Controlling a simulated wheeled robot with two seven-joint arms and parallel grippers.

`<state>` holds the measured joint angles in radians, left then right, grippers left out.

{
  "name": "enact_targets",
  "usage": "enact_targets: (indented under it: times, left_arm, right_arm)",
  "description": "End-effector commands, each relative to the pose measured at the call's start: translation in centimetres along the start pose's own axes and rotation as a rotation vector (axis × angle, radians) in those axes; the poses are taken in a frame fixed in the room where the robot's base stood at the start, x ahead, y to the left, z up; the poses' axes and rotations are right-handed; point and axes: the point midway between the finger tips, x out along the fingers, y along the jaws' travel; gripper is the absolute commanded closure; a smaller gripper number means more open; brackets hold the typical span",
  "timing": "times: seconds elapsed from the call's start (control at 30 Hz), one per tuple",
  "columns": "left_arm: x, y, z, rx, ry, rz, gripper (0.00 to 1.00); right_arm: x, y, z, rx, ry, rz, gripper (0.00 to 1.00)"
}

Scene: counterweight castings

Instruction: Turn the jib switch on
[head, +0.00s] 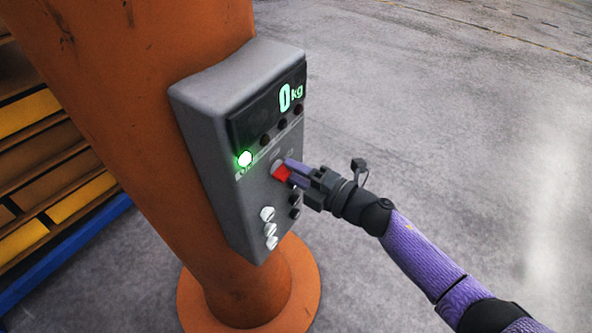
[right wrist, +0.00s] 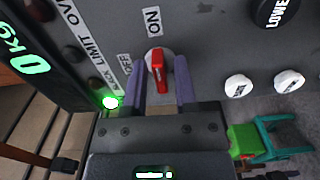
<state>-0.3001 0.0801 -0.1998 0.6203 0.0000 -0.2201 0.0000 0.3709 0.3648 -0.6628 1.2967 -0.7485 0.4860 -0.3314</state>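The jib switch is a red handle (head: 281,174) on a round grey base, on the front of a grey control box (head: 215,135). In the right wrist view the red handle (right wrist: 159,75) runs roughly in line with the ON label (right wrist: 153,21); the OFF label (right wrist: 125,66) is to its left. My right gripper (head: 288,173) is at the panel with its purple fingers on either side of the handle. In the right wrist view narrow gaps show between fingers and handle, so it looks open around it. My left gripper is not in view.
The box is fixed to an orange column (head: 160,120). Its display (head: 290,97) reads 0 kg, and a green lamp (head: 245,158) is lit. White buttons (head: 268,229) and black buttons (head: 295,206) sit below the switch. Shelving (head: 28,240) stands left; the floor at right is clear.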

Motion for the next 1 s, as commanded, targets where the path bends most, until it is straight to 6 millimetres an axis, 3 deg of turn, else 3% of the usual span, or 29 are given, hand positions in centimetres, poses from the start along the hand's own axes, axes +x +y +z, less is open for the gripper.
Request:
enact_targets:
  times: [0.37,0.8,1.0]
  left_arm:
    - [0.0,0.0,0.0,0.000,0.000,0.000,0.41]
    - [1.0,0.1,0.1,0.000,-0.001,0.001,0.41]
    - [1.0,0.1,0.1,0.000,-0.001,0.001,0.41]
  right_arm:
    - [-0.3,0.0,0.0,-0.002,0.000,0.000,0.49]
    - [-9.1,-0.2,0.0,0.000,0.000,-0.002,0.49]
    - [-10.0,0.0,0.0,-0.001,0.001,0.000,0.49]
